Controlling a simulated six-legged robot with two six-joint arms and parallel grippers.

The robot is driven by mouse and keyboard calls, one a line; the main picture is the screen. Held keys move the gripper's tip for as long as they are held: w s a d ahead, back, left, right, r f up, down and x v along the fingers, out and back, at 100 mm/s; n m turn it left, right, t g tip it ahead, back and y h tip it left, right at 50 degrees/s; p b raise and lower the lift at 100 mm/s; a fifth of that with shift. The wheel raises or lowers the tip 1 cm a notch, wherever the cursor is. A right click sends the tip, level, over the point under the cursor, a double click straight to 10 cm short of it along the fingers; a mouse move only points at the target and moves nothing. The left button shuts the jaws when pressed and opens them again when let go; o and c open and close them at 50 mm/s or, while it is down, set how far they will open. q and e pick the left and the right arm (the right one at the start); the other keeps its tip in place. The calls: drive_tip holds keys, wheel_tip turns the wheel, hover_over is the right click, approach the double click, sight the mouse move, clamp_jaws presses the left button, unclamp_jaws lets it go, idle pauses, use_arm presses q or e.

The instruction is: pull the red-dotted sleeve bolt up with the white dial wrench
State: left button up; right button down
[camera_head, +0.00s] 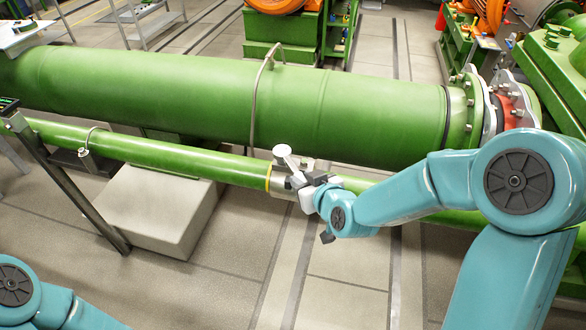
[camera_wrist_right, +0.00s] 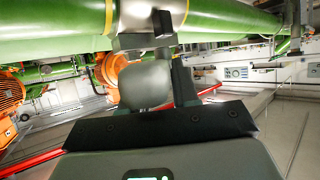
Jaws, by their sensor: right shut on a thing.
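A metal sleeve (camera_head: 281,185) with a yellow ring sits on the thin green pipe (camera_head: 190,150); it also shows at the top of the right wrist view (camera_wrist_right: 150,14). The white dial wrench (camera_head: 284,152) stands tilted at the sleeve, its round white end uppermost. My right gripper (camera_head: 308,183) is beside the sleeve and shut on the wrench. In the right wrist view a pale rounded body (camera_wrist_right: 146,84) fills the space between the dark fingers. I cannot make out the sleeve bolt or its red dot. Only part of my left arm shows; its gripper is out of view.
A large green pipe (camera_head: 200,95) runs behind the thin one and ends in a bolted flange at right. A pale block (camera_head: 150,215) stands under the thin pipe at left, near a dark metal post (camera_head: 70,185). The floor in front is clear.

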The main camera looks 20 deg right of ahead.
drive_tip(key=shift+w+d+b, duration=0.1)
drive_tip(key=shift+w+b, duration=0.1)
drive_tip(key=shift+b, duration=0.3)
drive_tip(key=shift+r, duration=0.15)
drive_tip(key=shift+r, duration=0.3)
idle(0.6)
drive_tip(key=shift+s+f, duration=0.2)
idle(0.6)
drive_tip(key=shift+r, duration=0.75)
idle(1.1)
